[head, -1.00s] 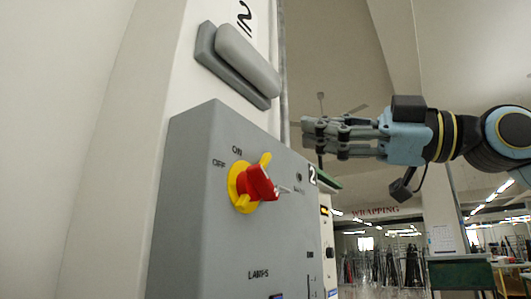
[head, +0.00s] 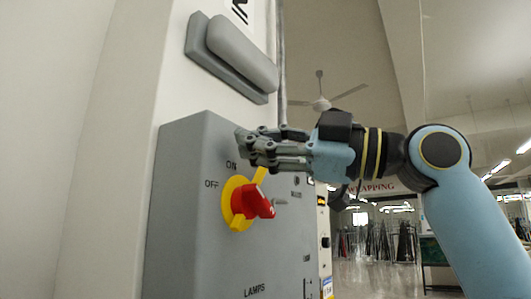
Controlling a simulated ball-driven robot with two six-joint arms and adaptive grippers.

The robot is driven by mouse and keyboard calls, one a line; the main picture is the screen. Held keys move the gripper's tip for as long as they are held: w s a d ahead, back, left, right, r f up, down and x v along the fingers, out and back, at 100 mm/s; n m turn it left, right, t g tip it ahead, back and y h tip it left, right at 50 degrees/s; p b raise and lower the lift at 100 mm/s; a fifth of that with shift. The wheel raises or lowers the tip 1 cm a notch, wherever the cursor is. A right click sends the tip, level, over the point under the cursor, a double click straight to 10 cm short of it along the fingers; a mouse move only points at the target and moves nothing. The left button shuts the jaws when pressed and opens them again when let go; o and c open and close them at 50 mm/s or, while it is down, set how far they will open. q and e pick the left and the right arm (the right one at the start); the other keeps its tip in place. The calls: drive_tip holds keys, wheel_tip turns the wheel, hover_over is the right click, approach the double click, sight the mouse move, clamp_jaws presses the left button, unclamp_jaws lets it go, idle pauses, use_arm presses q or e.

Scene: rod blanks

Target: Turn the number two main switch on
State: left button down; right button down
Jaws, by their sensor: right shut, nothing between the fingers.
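The main switch (head: 254,202) is a red rotary handle on a yellow round plate, set on the front of a grey switch box (head: 185,215). The words ON and OFF are printed on the box above and left of the handle. In the head view my right gripper (head: 243,146) is shut and empty. Its fingertips are in front of the box's upper part, just above the handle. I cannot tell if they touch the box. The number label seen earlier on the box is hidden behind the gripper. My left gripper is not in view.
A grey bulkhead fitting (head: 238,55) is mounted on the white column (head: 120,120) above the box. To the right is an open hall with a ceiling fan (head: 321,103), a WRAPPING sign (head: 375,187) and several racks in the distance.

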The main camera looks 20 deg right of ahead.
drive_tip(key=shift+w+a, duration=0.15)
drive_tip(key=shift+w, duration=0.15)
drive_tip(key=shift+w+d+f, duration=0.45)
drive_tip(key=shift+d+f, duration=0.1)
drive_tip(key=shift+d, duration=0.1)
drive_tip(key=shift+w+d+f, duration=0.4)
drive_tip(key=shift+d+f, duration=0.15)
drive_tip(key=shift+d, duration=0.05)
